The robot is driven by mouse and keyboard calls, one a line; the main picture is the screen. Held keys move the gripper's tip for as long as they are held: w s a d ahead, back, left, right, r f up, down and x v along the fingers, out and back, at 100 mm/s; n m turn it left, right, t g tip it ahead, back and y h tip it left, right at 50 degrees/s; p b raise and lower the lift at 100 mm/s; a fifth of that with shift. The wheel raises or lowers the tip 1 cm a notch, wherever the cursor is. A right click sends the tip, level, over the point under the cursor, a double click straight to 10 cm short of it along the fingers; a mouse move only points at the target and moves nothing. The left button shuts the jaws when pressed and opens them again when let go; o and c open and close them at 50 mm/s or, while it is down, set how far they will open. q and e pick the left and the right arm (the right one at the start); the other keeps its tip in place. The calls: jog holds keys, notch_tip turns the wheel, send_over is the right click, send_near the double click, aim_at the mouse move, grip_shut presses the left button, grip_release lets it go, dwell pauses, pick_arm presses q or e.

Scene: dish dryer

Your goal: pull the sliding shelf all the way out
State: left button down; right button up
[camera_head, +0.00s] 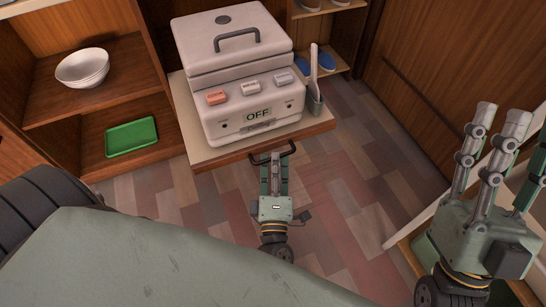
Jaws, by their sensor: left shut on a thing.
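The sliding shelf (316,129) is a wooden board with a pale top, standing out from the cabinet front. A dark handle (288,149) is on its front edge. My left gripper (272,160) is at this handle, at the middle of the front edge, shut on it; its fingertips are partly hidden there. A white dish dryer (238,70) with a grey lid handle and a display reading OFF sits on the shelf. My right gripper (507,112) is at the far right, fingers pointing up and apart, away from the shelf and holding nothing I can see.
A cabinet compartment at the left holds white bowls (83,68) and a green tray (131,137). A grey holder with a white utensil (314,82) stands on the shelf's right side. Wood-tiled floor (345,190) is clear in front of the shelf.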

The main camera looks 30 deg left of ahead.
pick_arm(q)
jog(key=shift+w+a+r, duration=0.1)
jog(key=shift+r, duration=0.05)
jog(key=c, duration=1.9)
grip_release()
jog(key=shift+o, duration=0.2)
jog(key=v, duration=0.7)
jog(key=shift+s, duration=0.2)
